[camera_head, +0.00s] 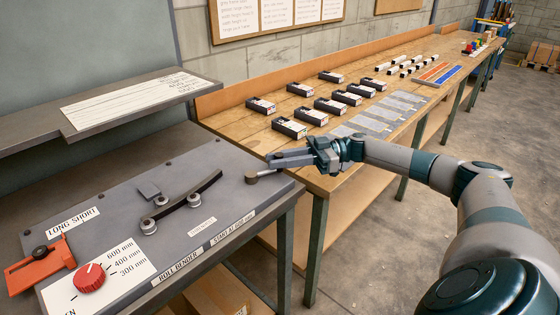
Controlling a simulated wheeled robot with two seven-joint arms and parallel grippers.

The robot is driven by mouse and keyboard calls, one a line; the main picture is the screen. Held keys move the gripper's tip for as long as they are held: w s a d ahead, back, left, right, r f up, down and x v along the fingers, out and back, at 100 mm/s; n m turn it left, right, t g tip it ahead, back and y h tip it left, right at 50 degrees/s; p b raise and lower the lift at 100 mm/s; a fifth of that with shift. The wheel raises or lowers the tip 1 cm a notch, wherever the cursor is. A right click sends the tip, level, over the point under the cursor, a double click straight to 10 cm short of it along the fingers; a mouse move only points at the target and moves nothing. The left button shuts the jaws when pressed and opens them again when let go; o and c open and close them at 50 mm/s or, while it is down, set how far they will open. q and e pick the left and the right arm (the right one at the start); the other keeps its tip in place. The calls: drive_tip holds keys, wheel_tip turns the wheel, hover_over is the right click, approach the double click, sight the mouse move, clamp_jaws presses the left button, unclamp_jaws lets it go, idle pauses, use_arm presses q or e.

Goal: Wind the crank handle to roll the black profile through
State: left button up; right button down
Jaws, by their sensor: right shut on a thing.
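The black profile (182,201), a slightly curved dark bar, lies on the grey top of the roll bender (110,200), among its small metal rollers (193,199). The crank (252,178) is at the bender's right end, with a round hub and a short arm. My right gripper (276,165) reaches in from the right and is shut on the crank handle. The fingers hide most of the handle. My left gripper is not in view.
A red knob (90,278) with a millimetre scale and an orange slide (40,270) sit at the bender's left. A grey shelf (110,112) overhangs behind. Several small boxes (289,128) stand on the wooden bench (235,118) beyond.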

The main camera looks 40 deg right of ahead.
drive_tip(key=c, duration=1.6)
unclamp_jaws()
drive_tip(key=shift+w, duration=0.1)
drive_tip(key=shift+b+v, duration=0.3)
drive_tip(key=shift+v, duration=0.55)
use_arm(q)
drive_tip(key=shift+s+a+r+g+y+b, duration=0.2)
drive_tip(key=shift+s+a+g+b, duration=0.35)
drive_tip(key=shift+b, duration=0.4)
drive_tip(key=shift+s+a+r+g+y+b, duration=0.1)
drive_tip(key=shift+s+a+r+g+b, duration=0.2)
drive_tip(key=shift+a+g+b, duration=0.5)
use_arm(e)
drive_tip(key=shift+v, duration=7.9)
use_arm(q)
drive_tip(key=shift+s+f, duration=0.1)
use_arm(e)
drive_tip(key=shift+a, duration=0.1)
